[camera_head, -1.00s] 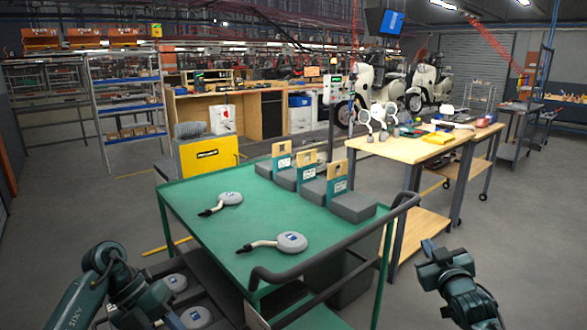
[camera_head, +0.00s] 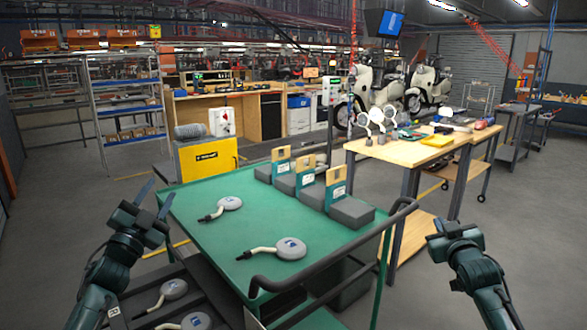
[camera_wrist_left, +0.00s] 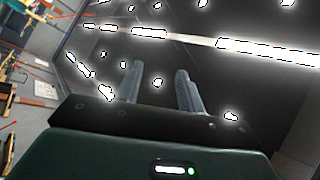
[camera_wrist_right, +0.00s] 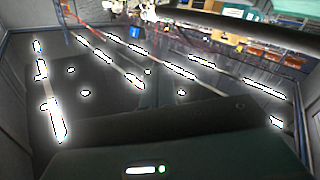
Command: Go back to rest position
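My left gripper (camera_head: 155,199) is raised at the left of the green cart (camera_head: 190,268), its two fingers apart and pointing up. In the left wrist view its fingers (camera_wrist_left: 158,86) stand apart with nothing between them. My right gripper (camera_head: 447,232) is raised in front of the cart's right side, over the floor. Its fingers cannot be made out in the head view or the right wrist view, and no object shows at it.
Two round grey mirrors with stems (camera_head: 290,248) (camera_head: 230,203) lie on the green top. More lie on a dark tray (camera_head: 215,289) at lower left. Grey blocks with teal-labelled holders (camera_head: 352,211) line the cart's back edge. A black rail (camera_head: 330,256) edges the right. A wooden table (camera_head: 385,150) stands beyond.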

